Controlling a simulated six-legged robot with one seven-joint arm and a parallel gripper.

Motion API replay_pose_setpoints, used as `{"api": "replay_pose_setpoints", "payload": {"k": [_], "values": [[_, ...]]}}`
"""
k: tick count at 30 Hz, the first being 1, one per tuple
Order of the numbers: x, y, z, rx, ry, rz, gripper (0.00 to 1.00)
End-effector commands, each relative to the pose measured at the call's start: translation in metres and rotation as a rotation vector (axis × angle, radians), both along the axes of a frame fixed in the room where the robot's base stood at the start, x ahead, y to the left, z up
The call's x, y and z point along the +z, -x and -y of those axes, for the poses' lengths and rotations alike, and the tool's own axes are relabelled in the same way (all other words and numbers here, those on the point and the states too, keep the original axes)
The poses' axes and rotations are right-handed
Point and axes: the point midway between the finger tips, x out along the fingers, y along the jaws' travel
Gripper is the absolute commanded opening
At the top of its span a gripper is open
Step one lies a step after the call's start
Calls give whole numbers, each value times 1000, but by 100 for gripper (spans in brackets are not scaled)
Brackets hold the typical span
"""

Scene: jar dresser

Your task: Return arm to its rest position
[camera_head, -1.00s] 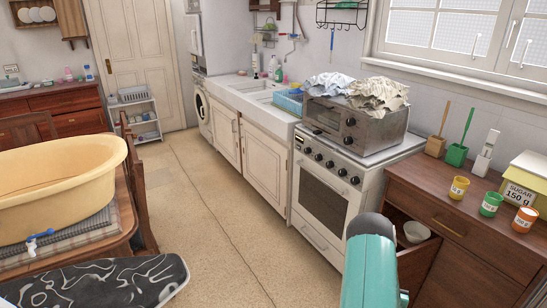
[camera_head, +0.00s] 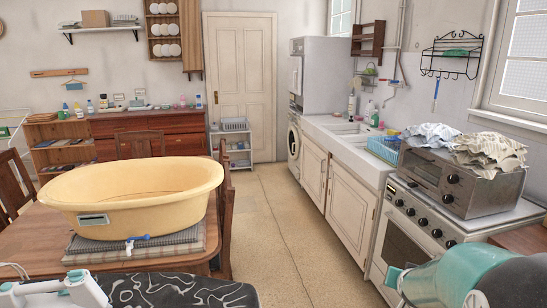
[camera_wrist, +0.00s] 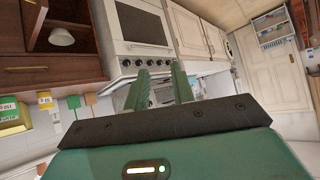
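My arm's teal link shows at the lower right of the head view, close to the camera; my gripper is outside that view. In the wrist view my gripper (camera_wrist: 164,82) shows two green fingers with a gap between them. They look apart and I see nothing held. The wrist picture is turned over, with the dresser (camera_wrist: 58,78) at the left. A yellow jar (camera_wrist: 45,98) is on the dresser top near the sugar box (camera_wrist: 12,112).
The stove (camera_head: 405,245) carries a toaster oven (camera_head: 462,185) with crumpled cloths on top, near my arm. A table (camera_head: 50,245) with a yellow basin (camera_head: 135,195) stands left. The floor (camera_head: 290,225) between table and counter is clear.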

Motion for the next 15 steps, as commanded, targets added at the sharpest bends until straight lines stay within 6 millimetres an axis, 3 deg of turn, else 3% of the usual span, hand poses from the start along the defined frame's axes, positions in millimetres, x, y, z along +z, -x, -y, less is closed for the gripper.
{"api": "replay_pose_setpoints", "payload": {"k": [1, 8, 15], "values": [[17, 6, -21, 34, -10, -12, 25], [63, 50, -105, 184, -50, -117, 25], [97, 120, -179, 348, -58, -237, 25]]}}
